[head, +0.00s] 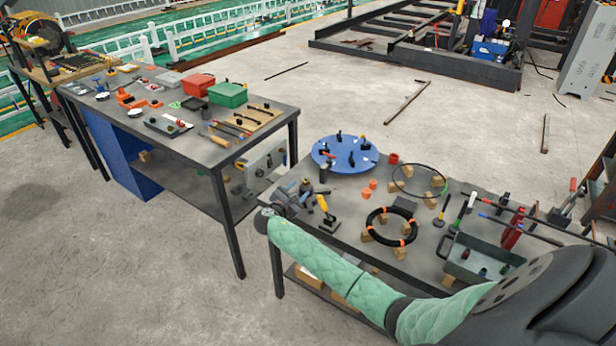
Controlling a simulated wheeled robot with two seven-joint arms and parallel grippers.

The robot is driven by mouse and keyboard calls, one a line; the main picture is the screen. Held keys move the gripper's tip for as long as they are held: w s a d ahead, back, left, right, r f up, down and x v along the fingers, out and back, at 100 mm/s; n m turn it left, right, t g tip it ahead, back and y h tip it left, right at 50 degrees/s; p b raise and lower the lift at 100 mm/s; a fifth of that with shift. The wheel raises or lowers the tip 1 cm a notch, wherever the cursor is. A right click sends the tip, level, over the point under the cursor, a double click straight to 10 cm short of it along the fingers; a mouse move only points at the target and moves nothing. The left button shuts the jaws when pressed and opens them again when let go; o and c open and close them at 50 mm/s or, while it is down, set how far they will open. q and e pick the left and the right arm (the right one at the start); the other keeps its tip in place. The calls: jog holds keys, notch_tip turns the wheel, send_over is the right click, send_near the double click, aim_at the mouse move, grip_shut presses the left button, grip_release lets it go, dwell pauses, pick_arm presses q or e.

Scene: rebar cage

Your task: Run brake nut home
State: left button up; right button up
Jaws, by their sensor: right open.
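My right arm, in a green padded sleeve, reaches in from the lower right. Its gripper (300,190) is over the left end of the near table (345,215), beside a yellow-handled tool (325,208). The gripper is open, and it is small and dark here; I see nothing held in it. I cannot pick out the brake nut. A blue round plate (345,148) with several black clamp-like parts sits at the back of this table. My left gripper is not in view.
The near table also carries a black ring (391,227) on wooden blocks, a thin hoop (420,181), orange pieces (369,188) and a grey tray (480,260). A second table (215,150) with red and green boxes stands left. Floor between and behind is mostly clear.

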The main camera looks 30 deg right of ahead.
aim_at(307, 179)
jog(key=shift+w+d+f+n+h, duration=0.1)
jog(key=shift+d+n+h, duration=0.1)
jog(key=shift+n, duration=0.4)
jog(key=shift+w+d+f+n+h, duration=0.1)
jog(key=shift+d+n, duration=0.05)
jog(key=shift+n, duration=0.45)
jog(key=shift+n+t, duration=0.4)
jog(key=shift+n, duration=0.3)
jog(key=shift+w+n, duration=0.2)
jog(key=shift+n, duration=0.6)
jog(key=shift+d, duration=0.15)
jog(key=p+x, duration=0.1)
jog(key=x, duration=0.2)
jog(key=p+x, duration=0.2)
jog(key=x, duration=0.1)
jog(key=shift+w+d+r, duration=0.2)
jog(key=shift+w+d, duration=0.1)
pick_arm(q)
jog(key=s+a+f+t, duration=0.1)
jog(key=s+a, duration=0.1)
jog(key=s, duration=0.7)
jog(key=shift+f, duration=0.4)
pick_arm(e)
jog(key=shift+w+d+f, duration=0.1)
jog(key=shift+w+d, duration=0.05)
jog(key=shift+d, duration=0.25)
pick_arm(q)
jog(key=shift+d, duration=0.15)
pick_arm(e)
jog(key=c, duration=1)
